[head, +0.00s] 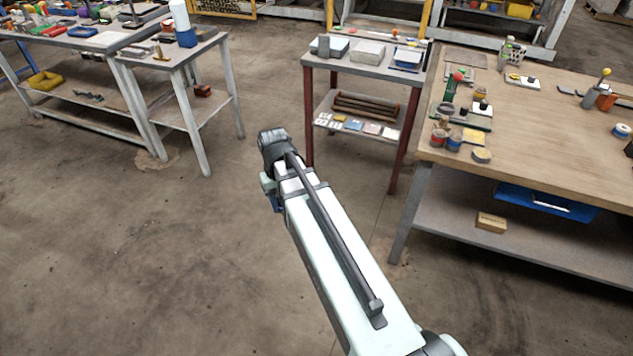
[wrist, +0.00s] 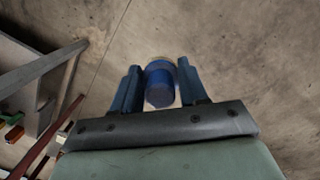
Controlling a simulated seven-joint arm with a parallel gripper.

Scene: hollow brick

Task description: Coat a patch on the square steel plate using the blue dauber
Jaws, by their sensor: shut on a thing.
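My gripper (wrist: 160,72) is shut on a blue cylinder, which looks like the blue dauber (wrist: 160,86), between its two dark blue fingers in the wrist view. The dauber is over bare floor and its far end is pale. In the head view my gripper is mostly hidden behind my wrist, with a bit of blue below it. I cannot make out for sure which thing is the square steel plate; a flat greyish plate (head: 480,61) lies at the back of the wooden workbench (head: 560,110).
A small red-legged table (head: 345,70) with grey boxes stands ahead. The workbench at right holds jars, a green tray (head: 463,122) and tools; a blue bin (head: 545,203) sits beneath. Grey tables (head: 165,58) stand at left. The floor between is clear.

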